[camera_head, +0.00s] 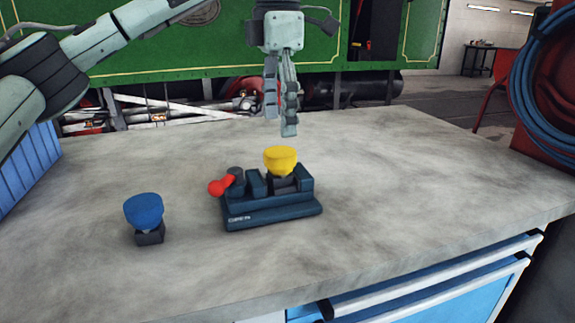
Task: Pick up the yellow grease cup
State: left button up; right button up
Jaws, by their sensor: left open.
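The yellow grease cup (280,160) stands upright in a dark blue holder (272,215) on the grey bench, its dark base between the holder's blocks. A red-knobbed lever (221,186) sticks out at the holder's left. My left gripper (281,125) points down just above and slightly behind the cup, apart from it. Its fingers are seen nearly edge-on, open, with nothing between them. My right gripper does not show.
A blue cup (144,211) on a dark base stands on the bench (420,190) left of the holder. The bench's right side is clear. A coiled blue hose (545,80) hangs at the right, and a green tram (180,50) stands behind.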

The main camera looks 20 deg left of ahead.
aim_at(280, 152)
pick_arm(q)
jog(key=shift+s+f, duration=0.2)
jog(key=shift+f, duration=0.8)
notch_tip(280, 152, down, 5)
jog(key=shift+w+f, duration=0.1)
jog(key=c, duration=1.5)
jog(key=shift+r, duration=0.2)
jog(key=shift+c, duration=0.4)
